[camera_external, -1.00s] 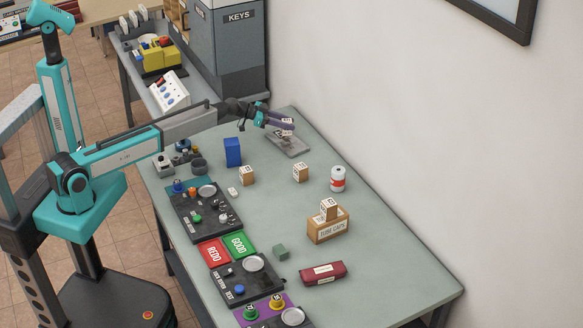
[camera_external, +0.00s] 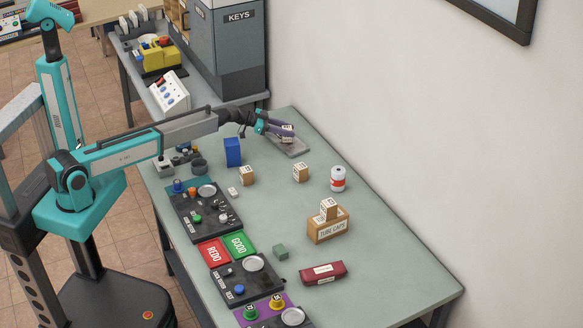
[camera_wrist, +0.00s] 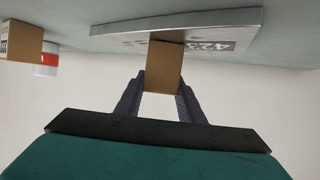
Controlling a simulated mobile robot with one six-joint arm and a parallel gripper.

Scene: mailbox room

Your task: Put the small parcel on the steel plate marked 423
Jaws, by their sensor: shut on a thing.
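My gripper (camera_external: 282,132) is shut on a small brown parcel with a white printed label (camera_external: 288,129) at the far end of the table. In the wrist view the parcel (camera_wrist: 163,67) is between the two dark fingers. The grey steel plate (camera_external: 295,150) lies at the table's far end, right under the parcel. In the wrist view the plate (camera_wrist: 120,31) shows the marking 423, partly covered by the parcel. The parcel's far end overlaps the plate in that view; I cannot tell whether they touch.
A blue block (camera_external: 233,152) and two small labelled boxes (camera_external: 247,176) (camera_external: 300,172) stand nearer. A white and red can (camera_external: 338,179) is to the right. A tube caps box (camera_external: 328,228) with a cube on top stands further forward. The wall is close behind the plate.

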